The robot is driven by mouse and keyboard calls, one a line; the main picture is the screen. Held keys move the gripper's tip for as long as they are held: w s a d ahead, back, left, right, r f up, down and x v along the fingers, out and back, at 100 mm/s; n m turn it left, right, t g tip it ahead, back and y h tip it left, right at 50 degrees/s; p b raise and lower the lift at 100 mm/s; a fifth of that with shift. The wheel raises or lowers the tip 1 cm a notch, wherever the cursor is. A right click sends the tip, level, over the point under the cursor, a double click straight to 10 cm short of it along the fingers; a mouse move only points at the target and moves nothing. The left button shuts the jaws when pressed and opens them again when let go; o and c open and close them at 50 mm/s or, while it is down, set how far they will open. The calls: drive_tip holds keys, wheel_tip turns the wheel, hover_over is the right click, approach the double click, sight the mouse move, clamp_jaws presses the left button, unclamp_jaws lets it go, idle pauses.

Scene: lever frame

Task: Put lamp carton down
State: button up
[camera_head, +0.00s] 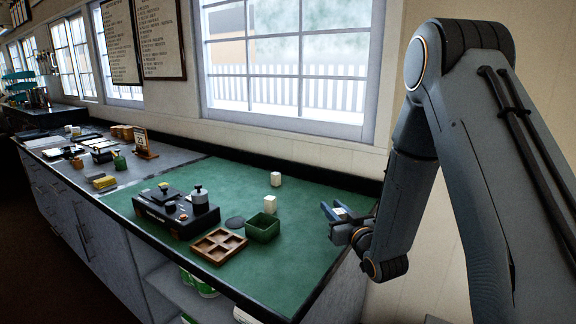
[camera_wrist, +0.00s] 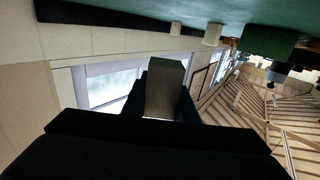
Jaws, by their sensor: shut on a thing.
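My gripper (camera_head: 338,212) is at the right end of the green mat, and its jaws are shut on a small pale carton (camera_wrist: 164,88), taken to be the lamp carton. The carton shows upright between the dark fingers in the wrist view. In the head view only a small white bit of it (camera_head: 340,211) shows between the fingers. The gripper appears to hold it above the mat; the gap below is hard to judge. The green mat (camera_head: 310,200) covers the near end of the counter.
Two white cartons (camera_head: 275,179) (camera_head: 270,204) stand apart on the mat, left of my gripper. A green open box (camera_head: 262,228), a wooden divided tray (camera_head: 218,246) and a black scale with a weight (camera_head: 175,212) are further left. The mat's right side has free room.

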drive_tip(key=d+f+m+h, duration=0.1)
drive_tip(key=d+h, duration=0.1)
drive_tip(key=s+d+f+m+h, duration=0.1)
drive_tip(key=d, duration=0.1)
drive_tip(key=d+f+m+h, duration=0.1)
drive_tip(key=d+h, duration=0.1)
drive_tip(key=shift+s+m+t+h, duration=0.3)
drive_tip(key=shift+t, duration=0.1)
drive_tip(key=w+a+r+n+g+y, duration=0.1)
drive_tip(key=a+r+n+g+y, duration=0.15)
drive_tip(key=a+y, duration=0.25)
drive_tip(key=a+r+n+g+y, duration=0.1)
drive_tip(key=a+r+n+y, duration=0.2)
drive_tip(key=a+n+y, duration=0.15)
drive_tip(key=s+a+r+n+g+y, duration=0.1)
drive_tip(key=s+a+n+g+y, duration=0.5)
drive_tip(key=s+n+g+y, duration=0.1)
drive_tip(key=shift+s+a+g, duration=0.15)
drive_tip(key=shift+s+g, duration=0.05)
drive_tip(key=shift+g, duration=0.45)
drive_tip(key=shift+y, duration=0.25)
drive_tip(key=shift+f+p, duration=1.35)
drive_tip(key=shift+f, duration=3.4)
drive_tip(key=shift+f, duration=0.1)
